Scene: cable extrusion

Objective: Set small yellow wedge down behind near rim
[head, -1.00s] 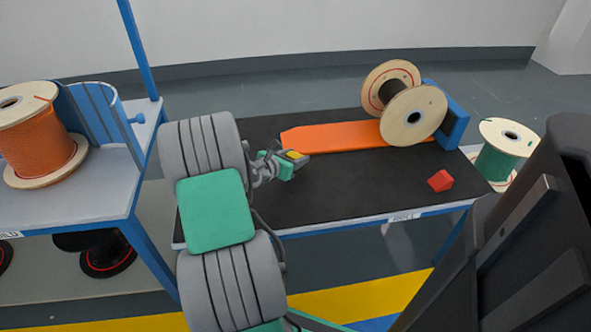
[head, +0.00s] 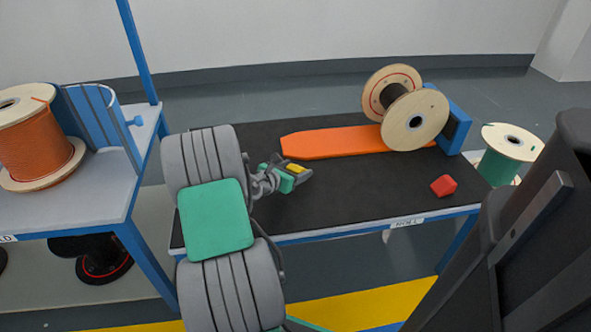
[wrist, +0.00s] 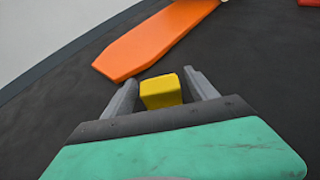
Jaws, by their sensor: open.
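The small yellow wedge (head: 295,168) is at the near left of the orange ramp (head: 335,142), over the black table top. In the wrist view, the wedge (wrist: 161,91) sits between the two grey fingers of my gripper (wrist: 162,92). Dark gaps show on both sides of it, so the fingers are open around it. In the head view, my gripper (head: 300,172) partly hides the wedge, and I cannot tell whether its underside touches the table. A wooden reel (head: 415,122) with pale flanges stands at the ramp's right end; its near flange rim faces me.
A red wedge (head: 443,185) lies at the table's near right. A blue block (head: 457,120) stands behind the reel. A green cable reel (head: 498,165) is beyond the right edge. An orange cable reel (head: 38,140) stands on the left table. The black top (head: 370,190) is clear between.

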